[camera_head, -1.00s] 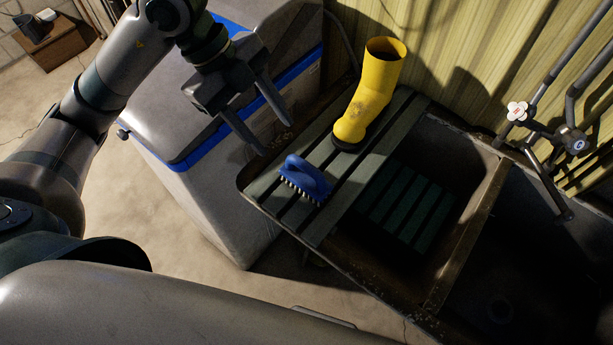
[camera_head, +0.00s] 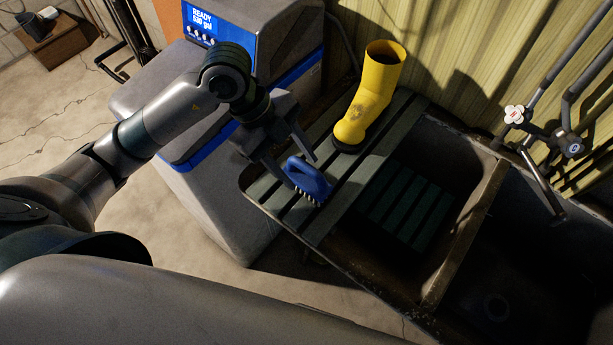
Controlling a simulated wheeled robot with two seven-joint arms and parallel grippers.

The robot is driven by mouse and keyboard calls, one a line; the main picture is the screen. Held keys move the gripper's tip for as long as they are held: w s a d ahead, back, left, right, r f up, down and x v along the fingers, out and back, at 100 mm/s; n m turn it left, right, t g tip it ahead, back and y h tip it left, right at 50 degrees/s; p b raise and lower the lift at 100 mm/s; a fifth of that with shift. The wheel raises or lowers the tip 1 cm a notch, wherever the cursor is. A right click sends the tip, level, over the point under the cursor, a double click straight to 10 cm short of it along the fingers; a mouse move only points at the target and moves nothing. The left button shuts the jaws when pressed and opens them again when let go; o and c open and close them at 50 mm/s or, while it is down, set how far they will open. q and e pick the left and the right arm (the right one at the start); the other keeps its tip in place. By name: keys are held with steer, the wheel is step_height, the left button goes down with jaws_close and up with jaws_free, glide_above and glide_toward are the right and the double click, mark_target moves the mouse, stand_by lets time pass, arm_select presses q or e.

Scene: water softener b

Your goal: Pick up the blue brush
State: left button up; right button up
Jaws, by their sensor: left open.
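The blue brush (camera_head: 312,178) lies on the slatted rack (camera_head: 337,203) over the sink's left end, its pale bristles facing down. My left gripper (camera_head: 304,174) is open, with its fingertips at the brush's upper left side. One finger reaches past the brush's far side and the other overlaps its left end in the picture. I cannot tell whether either finger touches the brush. My right gripper is not in view.
A yellow boot (camera_head: 368,100) stands on the rack just behind the brush. The water softener (camera_head: 232,185) with a blue display stands left of the rack. The sink basin (camera_head: 505,260) and taps (camera_head: 545,140) lie to the right.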

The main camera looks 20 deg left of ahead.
mark_target(310, 183)
arm_select(q)
steer(key=shift+x, duration=0.85)
steer(key=shift+f, duration=0.1)
steer(key=shift+d+f+p, duration=0.1)
steer(key=shift+f+p, duration=0.1)
steer(key=shift+p, duration=0.1)
steer(key=p+x, duration=0.1)
steer(key=x, duration=0.3)
steer(key=shift+w, duration=0.15)
steer(key=shift+f, duration=0.3)
steer(key=c, duration=0.7)
